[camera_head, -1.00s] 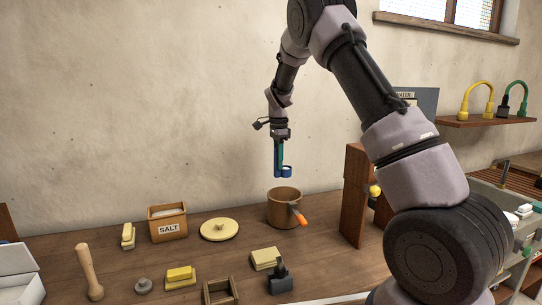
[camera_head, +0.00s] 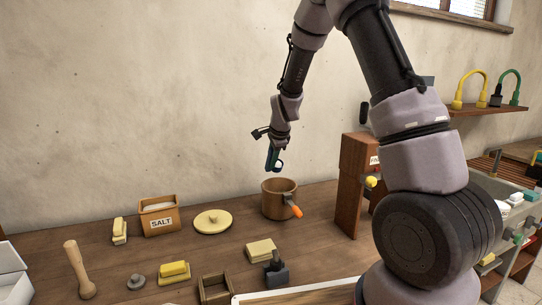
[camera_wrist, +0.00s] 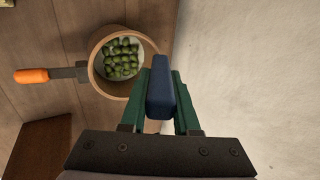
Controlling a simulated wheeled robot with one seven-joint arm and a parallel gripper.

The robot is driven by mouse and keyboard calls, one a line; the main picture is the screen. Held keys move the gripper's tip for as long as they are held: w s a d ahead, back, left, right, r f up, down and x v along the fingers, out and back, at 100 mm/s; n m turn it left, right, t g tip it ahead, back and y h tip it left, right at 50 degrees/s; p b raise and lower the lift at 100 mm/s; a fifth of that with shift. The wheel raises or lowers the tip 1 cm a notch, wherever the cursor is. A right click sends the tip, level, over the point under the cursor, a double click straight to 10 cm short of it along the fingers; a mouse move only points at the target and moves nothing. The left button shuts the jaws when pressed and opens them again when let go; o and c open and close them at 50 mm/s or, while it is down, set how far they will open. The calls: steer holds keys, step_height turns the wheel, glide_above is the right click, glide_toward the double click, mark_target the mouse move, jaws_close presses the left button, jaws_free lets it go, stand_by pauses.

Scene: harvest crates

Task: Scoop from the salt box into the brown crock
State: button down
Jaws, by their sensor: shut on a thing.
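The brown crock (camera_head: 268,201) stands upright on the table below my gripper. In the wrist view the crock (camera_wrist: 95,72) is open, with several green round pieces (camera_wrist: 121,58) inside and something whitish around them. My gripper (camera_head: 274,148), with green fingers in the wrist view (camera_wrist: 160,100), is shut on the handle of a blue scoop (camera_wrist: 160,85). In the head view the scoop (camera_head: 278,167) is small and tilted, just above the crock, apart from its rim. The scoop's bowl is hidden in the wrist view. The open salt box (camera_head: 162,225), labelled SALT, holds white salt to the left.
An orange-handled tool (camera_head: 294,208) sits at the crock's right rim. A round pale lid (camera_head: 212,222) lies between salt box and crock. A brown wooden stand (camera_head: 350,190) rises to the right. A wooden pestle (camera_head: 78,268) and yellow blocks (camera_head: 261,251) are in front. The wall is close behind.

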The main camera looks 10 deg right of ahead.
mark_target(274, 171)
steer(key=f+t, duration=0.1)
steer(key=s+f+t, duration=0.1)
steer(key=t, duration=0.1)
steer(key=f+t, duration=0.1)
steer(key=shift+s+d+y, duration=0.2)
steer(key=shift+s+y, duration=0.05)
steer(key=shift+y, duration=0.15)
steer(key=shift+s+d+f+t, duration=0.15)
steer(key=shift+f+t, duration=0.15)
steer(key=shift+t, duration=0.3)
steer(key=shift+s+a+f+t, duration=0.1)
steer(key=shift+f+t, duration=0.15)
steer(key=shift+t, duration=0.35)
steer(key=shift+t, duration=0.3)
steer(key=shift+r, duration=2.4)
steer(key=s+d+f+m+h, duration=0.1)
steer(key=s+d+f, duration=0.1)
steer(key=d, duration=0.3)
steer(key=s+d+f+m+h, duration=0.1)
steer(key=s+d+f, duration=0.1)
steer(key=d, duration=0.4)
steer(key=shift+d+f, duration=0.3)
steer(key=shift+f, duration=0.25)
